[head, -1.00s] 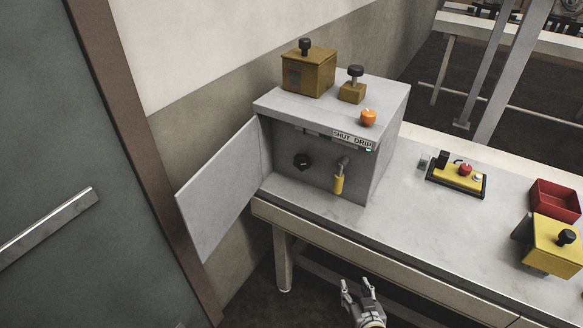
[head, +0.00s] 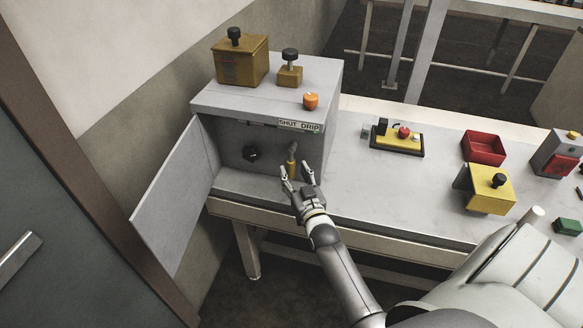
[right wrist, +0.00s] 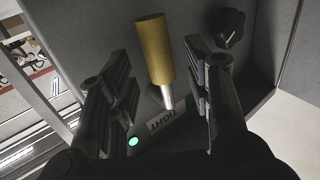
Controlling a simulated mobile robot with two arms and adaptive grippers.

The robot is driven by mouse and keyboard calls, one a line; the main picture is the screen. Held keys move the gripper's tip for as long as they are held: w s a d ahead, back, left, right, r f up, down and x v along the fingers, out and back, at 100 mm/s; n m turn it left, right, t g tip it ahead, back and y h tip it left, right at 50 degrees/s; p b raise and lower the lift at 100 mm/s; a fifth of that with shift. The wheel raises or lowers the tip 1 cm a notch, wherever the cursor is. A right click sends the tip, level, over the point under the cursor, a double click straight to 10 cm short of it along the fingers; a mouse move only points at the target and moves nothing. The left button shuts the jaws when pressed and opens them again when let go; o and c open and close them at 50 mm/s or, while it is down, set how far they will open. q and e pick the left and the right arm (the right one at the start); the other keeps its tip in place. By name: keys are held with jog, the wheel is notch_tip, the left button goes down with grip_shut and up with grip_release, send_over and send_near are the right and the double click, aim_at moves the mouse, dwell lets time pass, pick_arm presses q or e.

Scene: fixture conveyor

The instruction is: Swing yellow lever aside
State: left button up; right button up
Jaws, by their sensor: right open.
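The yellow lever (head: 291,168) hangs from a grey pivot inside the open grey box (head: 265,95), below the "SHUT DRIP" label. In the right wrist view its yellow handle (right wrist: 154,48) on a metal stem points toward the top, seen in the space between the two fingers. My right gripper (head: 297,172) is open at the box's front opening, a finger to each side of the lever. I cannot tell whether either finger touches it. My left gripper is out of view.
A black knob (head: 250,153) sits left of the lever, also in the right wrist view (right wrist: 229,24). The box's door (head: 177,195) stands open to the left. A yellow control panel (head: 398,139), red bin (head: 483,147) and yellow box (head: 488,190) stand on the bench to the right.

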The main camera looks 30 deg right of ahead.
jog(key=shift+x, duration=1.35)
grip_shut()
